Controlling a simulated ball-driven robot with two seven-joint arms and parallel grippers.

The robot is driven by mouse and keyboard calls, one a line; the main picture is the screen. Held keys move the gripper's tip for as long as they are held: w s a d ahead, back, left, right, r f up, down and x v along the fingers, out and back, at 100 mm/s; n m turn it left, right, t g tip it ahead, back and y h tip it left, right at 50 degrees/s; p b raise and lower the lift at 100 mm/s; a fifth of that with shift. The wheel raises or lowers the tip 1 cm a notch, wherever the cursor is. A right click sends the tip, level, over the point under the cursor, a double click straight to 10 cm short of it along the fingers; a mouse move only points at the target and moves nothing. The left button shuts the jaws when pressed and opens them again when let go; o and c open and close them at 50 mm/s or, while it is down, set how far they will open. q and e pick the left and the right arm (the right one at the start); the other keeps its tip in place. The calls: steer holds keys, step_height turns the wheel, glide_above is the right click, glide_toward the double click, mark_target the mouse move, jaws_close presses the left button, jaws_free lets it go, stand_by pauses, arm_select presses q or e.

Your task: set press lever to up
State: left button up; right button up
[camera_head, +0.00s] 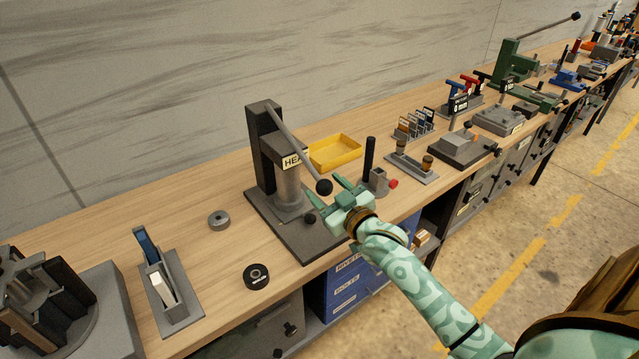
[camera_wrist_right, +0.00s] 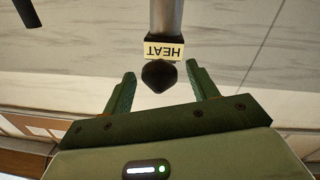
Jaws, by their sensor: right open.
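The press (camera_head: 264,150) is a dark upright column on a flat base plate. Its grey lever (camera_head: 296,140) slopes down to the right from the column's top and ends in a black ball knob (camera_head: 324,187). My right gripper (camera_head: 322,204) is open beside the knob, close to the press. In the right wrist view the knob (camera_wrist_right: 159,77) appears between the spread fingers of the gripper (camera_wrist_right: 160,72), with gaps on both sides. The "HEAT" label (camera_wrist_right: 165,51) shows behind the knob there. My left gripper is out of view.
A yellow tray (camera_head: 335,152) stands behind the press. A black post with a grey block (camera_head: 376,180) stands to the right. A black ring (camera_head: 256,277) and a grey ring (camera_head: 219,220) lie to the left. The wooden bench is clear around the rings.

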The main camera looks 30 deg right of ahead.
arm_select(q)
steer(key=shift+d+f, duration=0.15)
arm_select(e)
steer(key=shift+w, duration=1.65)
